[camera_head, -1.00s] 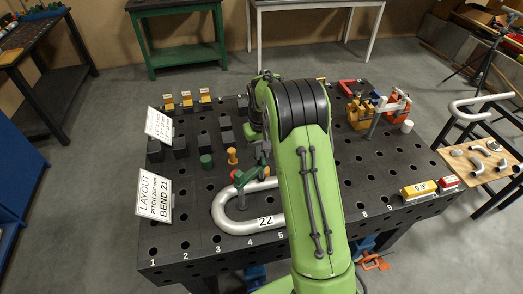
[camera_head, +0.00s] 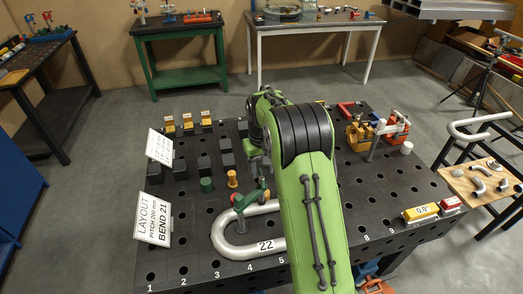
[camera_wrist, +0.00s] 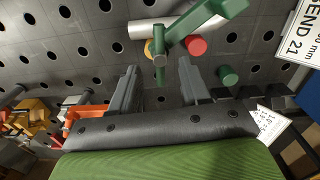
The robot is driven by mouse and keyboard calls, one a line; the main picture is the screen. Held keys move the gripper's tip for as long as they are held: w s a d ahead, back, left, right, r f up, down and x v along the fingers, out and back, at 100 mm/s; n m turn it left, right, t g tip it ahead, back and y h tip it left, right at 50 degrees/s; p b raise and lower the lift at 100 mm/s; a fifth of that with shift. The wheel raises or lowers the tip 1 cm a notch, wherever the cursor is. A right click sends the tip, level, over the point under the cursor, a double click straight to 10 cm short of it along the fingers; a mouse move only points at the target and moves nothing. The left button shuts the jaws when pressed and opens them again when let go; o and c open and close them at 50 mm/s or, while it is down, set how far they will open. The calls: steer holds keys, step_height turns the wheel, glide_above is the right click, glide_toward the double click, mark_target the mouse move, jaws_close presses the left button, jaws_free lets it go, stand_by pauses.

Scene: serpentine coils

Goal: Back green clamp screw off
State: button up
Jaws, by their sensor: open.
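The green clamp (camera_head: 240,202) stands at the silver U-shaped pipe (camera_head: 222,238) tagged 22, on the black perforated table. In the wrist view the green clamp (camera_wrist: 200,27) crosses above the pipe (camera_wrist: 147,29), with a red knob (camera_wrist: 197,46) at its side and a thin green screw rod (camera_wrist: 160,70) pointing towards the jaws. My gripper (camera_wrist: 158,85) is open and empty, its two grey fingers apart from the clamp, with bare table between them. In the head view my arm hides most of the gripper and part of the pipe.
A green cylinder (camera_head: 207,184) and an orange peg (camera_head: 232,179) stand close behind the clamp. Dark blocks (camera_head: 227,162) and yellow-topped blocks (camera_head: 187,122) stand farther back.

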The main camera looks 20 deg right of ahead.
mark_target(261, 178)
step_height(261, 178, up, 13)
steer(key=p, duration=0.1)
steer(key=shift+f, duration=0.1)
steer(key=s+a+r+t, duration=0.1)
steer(key=s+a+r, duration=0.25)
steer(key=s, duration=0.35)
steer(key=s+a+r+t, duration=0.2)
steer(key=s+a+r, duration=0.15)
steer(key=s, duration=0.35)
steer(key=s+a+f+t, duration=0.1)
steer(key=s+f, duration=0.1)
steer(key=s, duration=0.5)
steer(key=s+a+f+n+t, duration=0.1)
steer(key=s+f, duration=0.1)
steer(key=s, duration=0.6)
steer(key=shift+a+f+t, duration=0.25)
steer(key=shift+t, duration=0.05)
